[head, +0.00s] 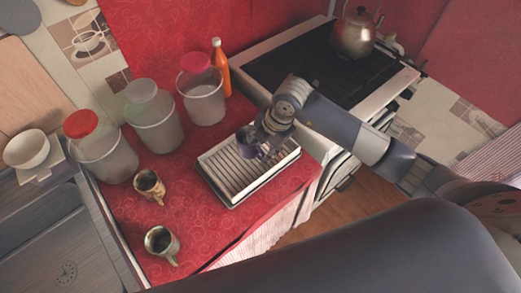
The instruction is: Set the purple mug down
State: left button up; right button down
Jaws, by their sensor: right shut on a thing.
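The purple mug (246,136) is at the upper part of the white slatted drying rack (228,185), partly hidden by my right gripper. My right gripper (262,145) is shut on the purple mug, over the rack. I cannot tell whether the mug touches the slats. My left gripper is not in the head view.
Two brownish mugs (149,186) (161,243) stand left of the rack on the red counter (205,228). Several lidded clear jars (153,119) and an orange bottle (220,68) stand behind. A stove (310,65) with a kettle (353,35) is at upper right.

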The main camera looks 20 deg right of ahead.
aim_at(259, 156)
notch_tip(259, 156, down, 2)
jog(key=shift+w+f+p, duration=0.1)
jog(key=shift+f+p, duration=0.15)
jog(key=shift+p, duration=0.4)
jog(key=shift+f, duration=0.5)
jog(key=shift+f, duration=0.1)
jog(key=c, duration=0.8)
grip_release()
jog(key=b+v, duration=0.1)
jog(key=v, duration=1.1)
jog(key=shift+b, duration=0.4)
